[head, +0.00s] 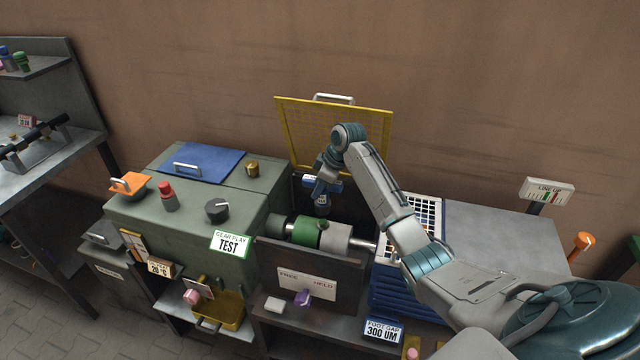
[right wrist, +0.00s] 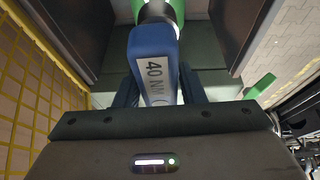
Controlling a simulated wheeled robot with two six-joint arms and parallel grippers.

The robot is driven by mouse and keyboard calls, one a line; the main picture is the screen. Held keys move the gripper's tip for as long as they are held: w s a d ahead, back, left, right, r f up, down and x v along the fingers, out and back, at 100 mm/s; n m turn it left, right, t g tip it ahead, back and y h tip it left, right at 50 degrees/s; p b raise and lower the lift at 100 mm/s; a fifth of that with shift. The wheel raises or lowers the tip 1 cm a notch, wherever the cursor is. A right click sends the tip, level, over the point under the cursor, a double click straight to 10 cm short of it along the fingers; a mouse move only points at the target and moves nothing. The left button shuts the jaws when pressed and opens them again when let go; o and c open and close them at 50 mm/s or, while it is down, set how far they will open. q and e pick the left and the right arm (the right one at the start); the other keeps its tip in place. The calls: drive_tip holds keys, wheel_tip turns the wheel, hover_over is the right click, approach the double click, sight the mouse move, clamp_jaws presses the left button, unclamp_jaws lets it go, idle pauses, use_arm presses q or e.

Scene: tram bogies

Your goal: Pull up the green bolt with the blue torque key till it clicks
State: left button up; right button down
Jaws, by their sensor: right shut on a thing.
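The blue torque key (right wrist: 152,62), marked "40 N", is held between the dark fingers of my right gripper (right wrist: 158,90) in the right wrist view. In the head view my right gripper (head: 323,184) is above the shaft coupling, with the blue key pointing down from it. A green coupling (head: 305,232) sits on the shaft below, with a small green-yellow bolt head (head: 324,225) on top. In the wrist view the key's dark and pale end is close against green; whether it is seated on the bolt is hidden. My left gripper is out of view.
A raised yellow mesh guard (head: 290,125) stands behind the coupling. A dark front panel (head: 310,270) with a "FREE HELD" plate is before it. The green gear case (head: 160,215) stands left; stacked blue crates (head: 395,290) and a grey bench (head: 490,235) stand right.

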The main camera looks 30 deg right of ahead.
sight(320, 202)
drive_tip(key=shift+w+d+f+b, duration=0.1)
drive_tip(key=shift+f+b, duration=0.95)
drive_tip(key=shift+f, duration=2.2)
drive_tip(key=shift+r+m+p, duration=0.1)
drive_tip(key=shift+m+p, duration=0.3)
drive_tip(key=shift+p, duration=0.35)
drive_tip(key=shift+m+h+p, duration=0.4)
drive_tip(key=shift+m+p, duration=0.1)
